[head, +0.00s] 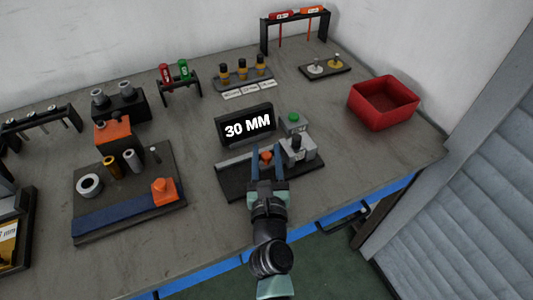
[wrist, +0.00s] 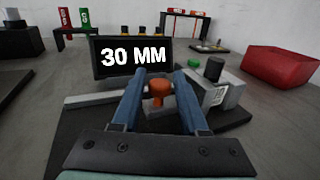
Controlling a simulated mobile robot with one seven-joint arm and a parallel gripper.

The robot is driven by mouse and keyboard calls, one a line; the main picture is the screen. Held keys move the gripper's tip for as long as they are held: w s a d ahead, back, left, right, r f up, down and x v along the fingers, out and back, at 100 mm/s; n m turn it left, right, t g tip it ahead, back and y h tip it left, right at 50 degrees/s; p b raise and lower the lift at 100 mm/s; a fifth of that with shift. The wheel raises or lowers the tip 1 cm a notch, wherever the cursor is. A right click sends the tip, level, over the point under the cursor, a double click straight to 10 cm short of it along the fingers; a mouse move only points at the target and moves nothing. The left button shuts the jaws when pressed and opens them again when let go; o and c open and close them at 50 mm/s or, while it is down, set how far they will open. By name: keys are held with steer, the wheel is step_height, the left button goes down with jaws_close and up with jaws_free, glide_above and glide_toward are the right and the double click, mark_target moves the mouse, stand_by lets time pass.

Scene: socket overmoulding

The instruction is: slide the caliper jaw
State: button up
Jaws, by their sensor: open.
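The caliper stands on a dark base plate (head: 232,189) at the middle front of the bench, with a light bar running along it. An orange knob (head: 266,156) sits low on the caliper; in the wrist view the knob (wrist: 159,91) shows between my fingers. A grey block with a black knob (head: 298,147) is at the right end of the caliper, also seen in the wrist view (wrist: 215,91). A black display (head: 247,124) behind reads "30 MM". My gripper (head: 268,150) is open, with one blue finger on each side of the orange knob. Contact cannot be told.
A green button (head: 294,118) stands on a grey box right of the display. A red bin (head: 384,102) is at the right. A fixture board (head: 123,226) with an orange block is at the left. Bare bench lies between the caliper and the bin.

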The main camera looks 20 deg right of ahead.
jaws_close()
steer(key=shift+a, duration=0.1)
stand_by(1.3)
